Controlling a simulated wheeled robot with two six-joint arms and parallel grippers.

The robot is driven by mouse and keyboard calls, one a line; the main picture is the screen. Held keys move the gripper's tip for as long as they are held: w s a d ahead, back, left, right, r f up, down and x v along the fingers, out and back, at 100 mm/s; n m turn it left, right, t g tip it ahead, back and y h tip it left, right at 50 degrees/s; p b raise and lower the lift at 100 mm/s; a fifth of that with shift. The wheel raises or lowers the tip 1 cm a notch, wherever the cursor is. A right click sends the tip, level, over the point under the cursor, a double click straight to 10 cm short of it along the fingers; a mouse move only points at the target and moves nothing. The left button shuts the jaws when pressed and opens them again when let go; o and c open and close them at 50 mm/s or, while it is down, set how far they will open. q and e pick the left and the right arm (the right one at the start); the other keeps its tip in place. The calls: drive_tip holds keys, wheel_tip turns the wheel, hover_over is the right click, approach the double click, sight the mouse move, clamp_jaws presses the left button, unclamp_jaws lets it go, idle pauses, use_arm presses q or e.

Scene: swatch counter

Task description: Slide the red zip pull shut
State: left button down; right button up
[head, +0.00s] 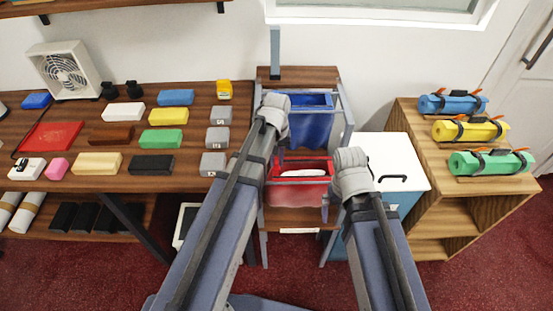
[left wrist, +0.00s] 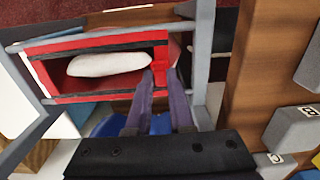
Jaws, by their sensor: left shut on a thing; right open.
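The red pouch (head: 300,198) hangs in the front of a grey-railed stand, its mouth open with a white thing (head: 303,173) inside. In the left wrist view the red pouch (left wrist: 80,45) shows dark bands along both long sides of the mouth. My left gripper (left wrist: 163,73) is shut on the red zip pull (left wrist: 163,58) at the right end of the mouth there. In the head view the left gripper (head: 279,157) is at the pouch's back left, and the pull is hidden. My right gripper (head: 325,205) is open and empty, beside the pouch's right side.
A blue pouch (head: 302,128) hangs behind the red one, close to my left wrist. A white-topped cabinet (head: 400,152) stands to the right. The left table (head: 125,182) carries coloured blocks and grey lettered blocks (head: 214,164).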

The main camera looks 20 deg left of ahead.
idle(0.8)
use_arm(q)
drive_tip(key=w+d, duration=0.1)
drive_tip(key=d, duration=0.4)
drive_tip(key=w+d, duration=0.2)
drive_tip(key=d, duration=0.4)
drive_tip(key=w+d, duration=0.2)
drive_tip(key=d, duration=0.4)
drive_tip(key=shift+d, duration=0.15)
drive_tip(key=c, duration=0.8)
unclamp_jaws()
drive_tip(key=shift+d, duration=0.15)
drive_tip(key=shift+r, duration=0.1)
wheel_tip(320, 180, up, 8)
drive_tip(key=p, duration=0.7)
drive_tip(key=shift+f+p, duration=0.2)
drive_tip(key=shift+p, duration=0.2)
